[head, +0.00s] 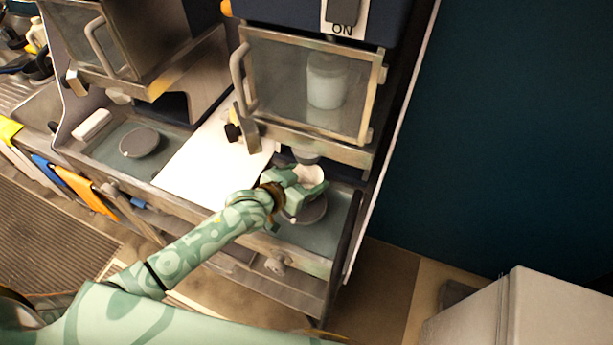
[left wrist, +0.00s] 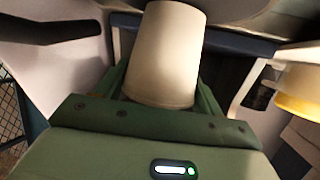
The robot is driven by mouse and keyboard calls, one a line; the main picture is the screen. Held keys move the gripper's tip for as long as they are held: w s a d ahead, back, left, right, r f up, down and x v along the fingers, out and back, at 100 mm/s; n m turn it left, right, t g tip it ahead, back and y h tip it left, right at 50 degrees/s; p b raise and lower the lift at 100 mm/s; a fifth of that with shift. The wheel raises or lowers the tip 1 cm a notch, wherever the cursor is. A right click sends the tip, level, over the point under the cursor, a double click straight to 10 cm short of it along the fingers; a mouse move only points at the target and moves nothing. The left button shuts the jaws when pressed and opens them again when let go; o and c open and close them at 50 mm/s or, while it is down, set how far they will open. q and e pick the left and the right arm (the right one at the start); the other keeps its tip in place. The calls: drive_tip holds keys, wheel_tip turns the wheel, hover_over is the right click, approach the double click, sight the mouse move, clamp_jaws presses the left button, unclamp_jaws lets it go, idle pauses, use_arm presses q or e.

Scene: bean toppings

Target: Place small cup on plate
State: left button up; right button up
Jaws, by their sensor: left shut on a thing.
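The small white cup (head: 310,173) is between the fingers of my left gripper (head: 307,184), which is shut on it. In the left wrist view the cup (left wrist: 168,55) fills the upper middle, between the green fingers. In the head view the cup is over the right-hand grey round plate (head: 313,211), below the machine's nozzle. The gripper hides part of that plate, and I cannot tell whether the cup touches it. Another grey round plate (head: 139,142) lies in the left-hand tray area. My right gripper is not in view.
A machine with a glass-fronted cabinet (head: 310,85) stands just above and behind the gripper. A white board (head: 213,165) lies between the two tray areas. A dark wall (head: 500,130) is at the right, with a white box (head: 530,310) at the lower right.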

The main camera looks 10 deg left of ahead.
use_arm(q)
drive_tip(key=shift+f, duration=0.2)
drive_tip(key=o, duration=0.9)
drive_tip(key=shift+o, duration=0.2)
drive_tip(key=shift+r, duration=0.25)
drive_tip(key=p+v, duration=0.1)
drive_tip(key=v, duration=1.1)
